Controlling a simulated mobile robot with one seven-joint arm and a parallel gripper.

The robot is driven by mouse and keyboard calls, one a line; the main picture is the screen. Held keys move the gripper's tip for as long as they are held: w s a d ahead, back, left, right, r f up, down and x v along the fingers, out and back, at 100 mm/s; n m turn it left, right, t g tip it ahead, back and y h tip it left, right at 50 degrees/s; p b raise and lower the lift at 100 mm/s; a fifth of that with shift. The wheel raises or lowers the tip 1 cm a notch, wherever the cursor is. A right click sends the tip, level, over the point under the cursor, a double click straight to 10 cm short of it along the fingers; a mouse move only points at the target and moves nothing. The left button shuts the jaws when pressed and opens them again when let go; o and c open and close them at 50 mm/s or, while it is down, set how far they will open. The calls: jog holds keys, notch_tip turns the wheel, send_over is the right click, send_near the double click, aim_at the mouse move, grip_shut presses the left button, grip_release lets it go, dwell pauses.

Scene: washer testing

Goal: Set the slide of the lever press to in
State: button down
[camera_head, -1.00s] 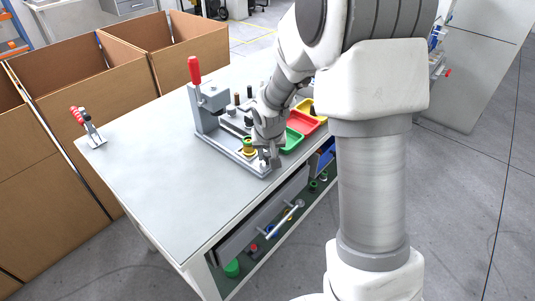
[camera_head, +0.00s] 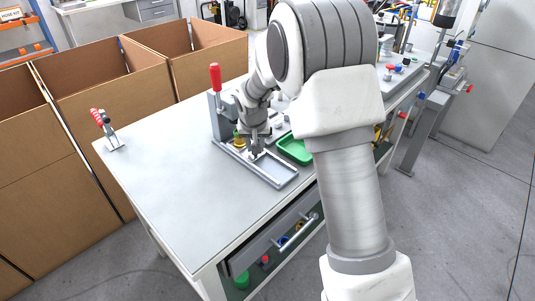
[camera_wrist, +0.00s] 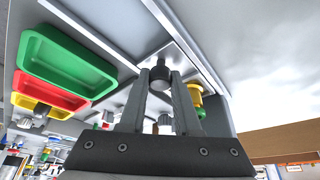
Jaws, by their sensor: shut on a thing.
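The lever press (camera_head: 214,105) stands on the grey bench with its red handle (camera_head: 215,77) upright. Its slide track runs from the press toward the front right, and the outer end of the track (camera_head: 285,179) is bare. My gripper (camera_head: 257,153) is over the track between the press and that end. In the wrist view my gripper (camera_wrist: 160,74) is shut on the dark knob (camera_wrist: 160,76) of the slide. A yellow and green part (camera_head: 239,140) sits on the press side of my gripper, and also shows in the wrist view (camera_wrist: 195,96). My arm partly hides the press.
A green tray (camera_head: 295,149) lies right of the track; red and yellow trays show beyond it in the wrist view. A red-handled toggle clamp (camera_head: 108,130) stands at the bench's left. The bench's front left is clear. Cardboard boxes (camera_head: 90,95) stand behind.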

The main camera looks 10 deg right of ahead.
jog(key=shift+w+a, duration=0.5)
jog(key=shift+w, duration=0.2)
jog(key=shift+r, duration=0.1)
jog(key=c, duration=0.6)
grip_release()
jog(key=p+v, duration=0.3)
jog(key=v, duration=1.4)
jog(key=shift+s+a+r, duration=0.1)
jog(key=shift+s, duration=0.05)
